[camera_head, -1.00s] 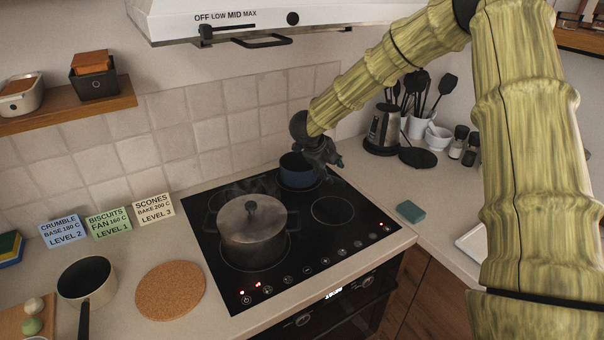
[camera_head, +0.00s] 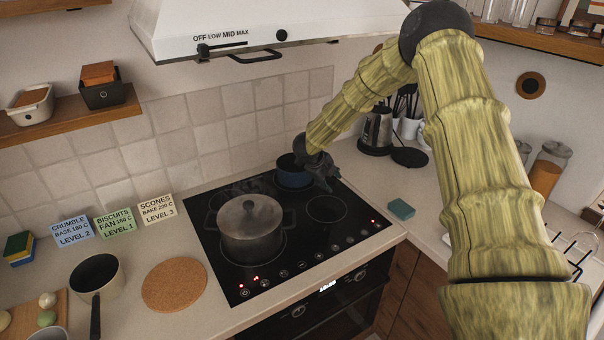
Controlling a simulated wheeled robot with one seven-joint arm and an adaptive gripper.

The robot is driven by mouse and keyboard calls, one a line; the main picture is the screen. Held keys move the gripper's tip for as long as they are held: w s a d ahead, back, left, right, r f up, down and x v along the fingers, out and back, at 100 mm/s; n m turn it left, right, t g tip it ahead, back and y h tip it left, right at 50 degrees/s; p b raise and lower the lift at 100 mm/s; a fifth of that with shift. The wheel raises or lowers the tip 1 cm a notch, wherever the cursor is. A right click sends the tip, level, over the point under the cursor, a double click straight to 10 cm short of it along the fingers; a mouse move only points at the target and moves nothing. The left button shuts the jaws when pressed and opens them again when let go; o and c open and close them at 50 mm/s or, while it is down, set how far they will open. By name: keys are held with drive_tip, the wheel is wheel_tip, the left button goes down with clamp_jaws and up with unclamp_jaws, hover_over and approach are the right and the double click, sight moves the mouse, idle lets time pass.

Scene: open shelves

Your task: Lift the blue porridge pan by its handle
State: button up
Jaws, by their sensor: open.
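The blue pan (camera_head: 292,177) stands on the back part of the black cooktop (camera_head: 326,237). Its right side and its handle are hidden behind my gripper (camera_head: 327,184). My gripper is dark and open, right beside the pan's right side, with its fingers pointing down and to the right. I cannot tell whether it touches the pan or whether the handle lies between the fingers.
A lidded steel pot (camera_head: 248,230) stands at the front left of the cooktop. The range hood (camera_head: 262,28) hangs above. A teal sponge (camera_head: 401,209) lies to the right. A kettle (camera_head: 377,130) stands behind. A cork mat (camera_head: 174,285) and a cream saucepan (camera_head: 97,275) are at left.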

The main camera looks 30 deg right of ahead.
drive_tip(key=shift+w+f, duration=0.4)
drive_tip(key=shift+w, duration=0.1)
drive_tip(key=shift+c, duration=0.2)
drive_tip(key=shift+s+r, duration=0.3)
drive_tip(key=shift+s, duration=0.1)
drive_tip(key=c, duration=0.7)
clamp_jaws()
drive_tip(key=shift+w, duration=0.15)
